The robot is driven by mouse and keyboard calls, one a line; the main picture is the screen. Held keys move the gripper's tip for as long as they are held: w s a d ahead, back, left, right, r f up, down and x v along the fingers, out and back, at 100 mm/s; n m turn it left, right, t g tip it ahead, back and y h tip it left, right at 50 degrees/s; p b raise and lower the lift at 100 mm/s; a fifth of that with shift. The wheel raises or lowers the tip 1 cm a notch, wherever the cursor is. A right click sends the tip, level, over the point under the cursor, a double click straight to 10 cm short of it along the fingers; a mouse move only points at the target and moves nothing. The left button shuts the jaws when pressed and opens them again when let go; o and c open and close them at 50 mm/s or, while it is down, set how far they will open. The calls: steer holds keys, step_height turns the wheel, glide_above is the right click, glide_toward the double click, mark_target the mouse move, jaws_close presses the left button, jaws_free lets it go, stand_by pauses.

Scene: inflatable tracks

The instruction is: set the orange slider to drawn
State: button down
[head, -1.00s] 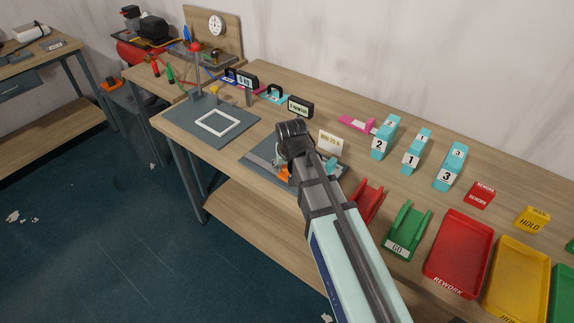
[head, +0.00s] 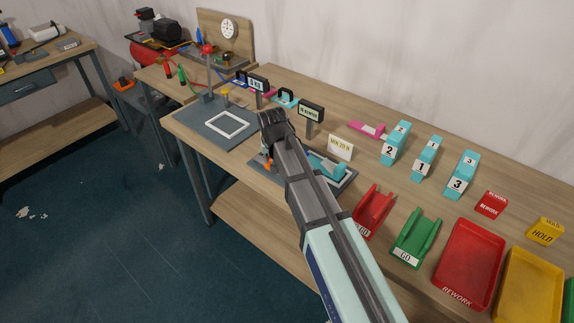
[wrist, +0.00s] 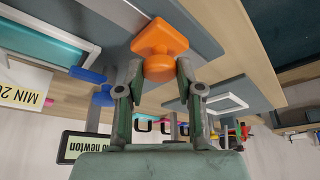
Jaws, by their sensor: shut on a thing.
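The orange slider (wrist: 160,38) has a flat square plate and a rounded knob. In the wrist view it sits between my fingertips, which are closed on the knob. In the head view only a little of the orange slider (head: 267,163) shows, at the left end of its grey fixture (head: 342,184). My gripper (wrist: 160,82) is over that end; in the head view my wrist and arm hide its fingers and the middle of the fixture. A teal part (head: 327,167) shows on the fixture to the right of my arm.
A "MIN 20 N" card (head: 340,147) and a dark display (head: 311,111) stand behind the fixture. A grey plate with a white frame (head: 228,124) lies to the left. Red (head: 372,207) and green (head: 414,235) chutes stand to the right.

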steer(key=shift+w+a, duration=0.25)
steer(key=shift+a, duration=0.05)
steer(key=c, duration=0.7)
jaws_free()
steer(key=shift+c, duration=0.2)
steer(key=shift+s, duration=0.1)
steer(key=v, duration=1.2)
